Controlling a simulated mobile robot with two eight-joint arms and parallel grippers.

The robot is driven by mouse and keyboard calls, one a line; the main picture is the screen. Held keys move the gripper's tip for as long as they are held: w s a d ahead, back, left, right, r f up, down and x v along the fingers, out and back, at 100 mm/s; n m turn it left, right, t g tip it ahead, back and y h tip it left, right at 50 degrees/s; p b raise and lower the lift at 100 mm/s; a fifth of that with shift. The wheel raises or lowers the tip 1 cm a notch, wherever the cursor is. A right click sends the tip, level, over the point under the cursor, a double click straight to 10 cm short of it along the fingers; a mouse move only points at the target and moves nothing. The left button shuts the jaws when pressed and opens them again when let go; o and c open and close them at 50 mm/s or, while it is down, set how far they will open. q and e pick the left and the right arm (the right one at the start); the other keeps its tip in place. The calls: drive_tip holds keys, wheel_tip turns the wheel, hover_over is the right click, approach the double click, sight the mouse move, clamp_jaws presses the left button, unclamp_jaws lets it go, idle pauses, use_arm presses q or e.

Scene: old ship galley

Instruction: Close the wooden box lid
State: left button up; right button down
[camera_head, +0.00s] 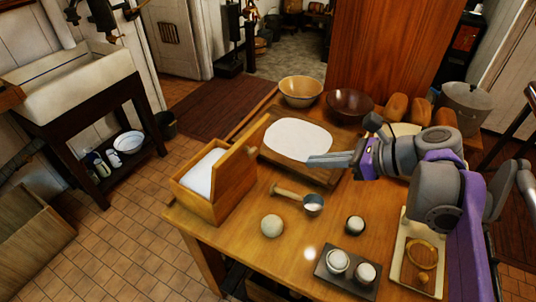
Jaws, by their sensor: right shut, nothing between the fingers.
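The wooden box (212,190) stands at the left end of the wooden table. Its lid (241,156) is raised and tilted up on the box's right side, so the box is open. White contents (205,172) show inside. My right gripper (314,161) is shut and empty. It points left over the tray with the white sheet, to the right of the lid and apart from it. My left gripper is not in view.
A white sheet on a wooden tray (322,177) lies behind the box. A scoop (312,203), a round pale ball (271,225) and a dark slab with jars (330,268) lie in front. Bowls (301,91), loaves and a pot (466,104) stand at the back.

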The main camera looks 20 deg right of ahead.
drive_tip(key=w+a+r+x, duration=0.1)
drive_tip(key=r+x, duration=0.1)
drive_tip(key=x, duration=1)
drive_tip(key=shift+w+a+p, duration=0.15)
drive_tip(key=shift+w+p, duration=0.05)
drive_tip(key=shift+p, duration=0.25)
